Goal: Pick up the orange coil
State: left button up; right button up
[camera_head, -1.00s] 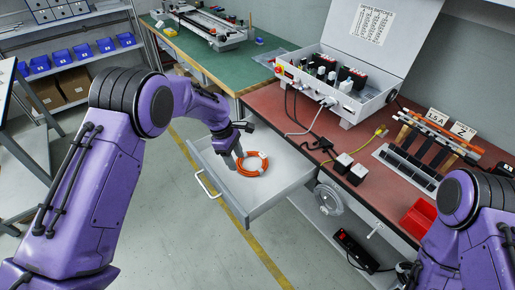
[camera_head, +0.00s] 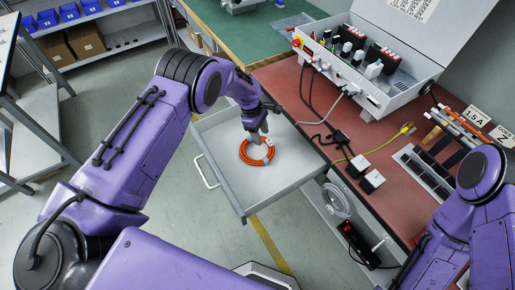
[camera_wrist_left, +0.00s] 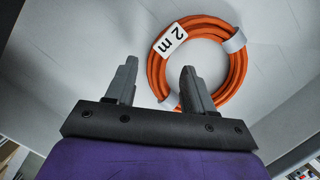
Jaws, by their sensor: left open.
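The orange coil (camera_head: 257,152) lies in the open grey drawer (camera_head: 285,188) below the red-topped bench. In the left wrist view the coil (camera_wrist_left: 240,72) is a ring of orange cable with a white "2 m" label (camera_wrist_left: 170,41) and pale bands. My left gripper (camera_head: 262,135) is over the drawer, at the coil's far side. My right gripper is out of view.
The red bench (camera_head: 300,98) carries an open white control box (camera_head: 355,75), black and yellow cables and white-topped blocks (camera_head: 365,173). A white cable coil (camera_head: 336,199) and a black power strip (camera_head: 358,243) are below the bench. The drawer floor around the orange coil is clear.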

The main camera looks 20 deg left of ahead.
pick_arm(q)
jog(key=shift+s+d+f, duration=0.1)
jog(key=shift+d+f, duration=0.15)
jog(key=shift+f, duration=0.4)
grip_shut()
notch_tip(320, 180, up, 3)
jog(key=shift+f, duration=0.1)
jog(key=s+d+r, duration=0.3)
jog(key=s+r, duration=0.7)
jog(key=s, duration=0.3)
jog(key=shift+s+d+r, duration=0.15)
jog(key=shift+s+d, duration=0.1)
jog(key=shift+s, duration=0.05)
